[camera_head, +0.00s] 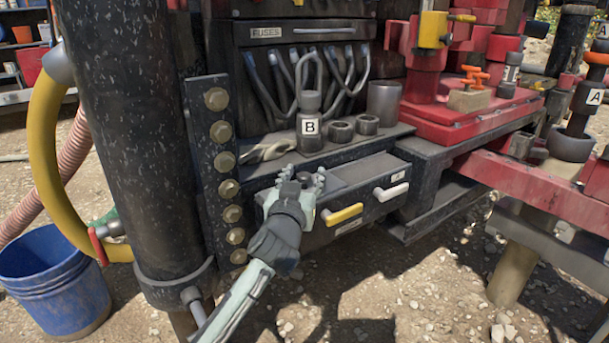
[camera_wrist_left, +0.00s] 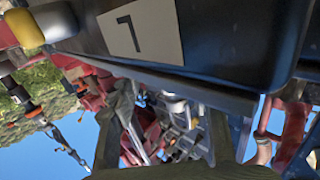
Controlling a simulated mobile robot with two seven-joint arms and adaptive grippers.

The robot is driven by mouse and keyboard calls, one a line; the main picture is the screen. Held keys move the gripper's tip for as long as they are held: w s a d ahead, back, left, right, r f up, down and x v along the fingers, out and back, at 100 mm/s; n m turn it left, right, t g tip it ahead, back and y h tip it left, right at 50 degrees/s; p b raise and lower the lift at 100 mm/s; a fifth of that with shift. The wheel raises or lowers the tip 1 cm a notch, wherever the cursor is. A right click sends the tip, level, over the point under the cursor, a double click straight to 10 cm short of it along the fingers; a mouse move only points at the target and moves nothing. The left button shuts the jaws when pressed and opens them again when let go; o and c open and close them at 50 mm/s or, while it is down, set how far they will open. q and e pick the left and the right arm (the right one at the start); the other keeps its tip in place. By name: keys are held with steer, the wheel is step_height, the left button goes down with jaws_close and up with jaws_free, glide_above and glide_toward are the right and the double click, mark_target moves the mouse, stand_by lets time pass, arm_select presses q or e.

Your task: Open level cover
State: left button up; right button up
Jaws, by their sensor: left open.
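A dark box (camera_head: 368,210) under the bench has a yellow handle (camera_head: 340,214) and a white handle (camera_head: 391,192) on its front. A small label sits below the yellow handle, too small to read. No part is legibly marked as the level cover, so I cannot tell which it is. My left gripper (camera_head: 303,180) is open at the left end of the box, left of the yellow handle, and hides part of that end. In the left wrist view a dark panel with a pale label (camera_wrist_left: 141,32) fills the top, and a yellow-and-white handle (camera_wrist_left: 25,28) shows at top left.
A thick dark column (camera_head: 130,130) and a bolted plate (camera_head: 207,160) are at left. A blue bucket (camera_head: 50,285) stands on the gravel. Red machinery (camera_head: 465,125) is at right.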

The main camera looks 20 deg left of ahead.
arm_select(q)
steer(key=shift+w, duration=0.25)
steer(key=shift+c, duration=0.5)
jaws_close()
steer(key=shift+w, duration=0.1)
steer(key=w+d, duration=0.1)
steer(key=w+d+b, duration=0.1)
steer(key=w, duration=0.1)
steer(key=shift+d+f, duration=0.1)
steer(key=shift+d, duration=0.15)
steer(key=shift+w+d, duration=0.2)
steer(key=shift+w, duration=0.1)
steer(key=shift+o, duration=0.5)
jaws_free()
arm_select(e)
steer(key=a+r, duration=0.1)
steer(key=a+r+t+y, duration=0.1)
steer(key=r, duration=0.1)
steer(key=w+r+t, duration=0.1)
steer(key=shift+w+a+r, duration=0.1)
steer(key=shift+a+r, duration=0.05)
steer(key=shift+a, duration=0.25)
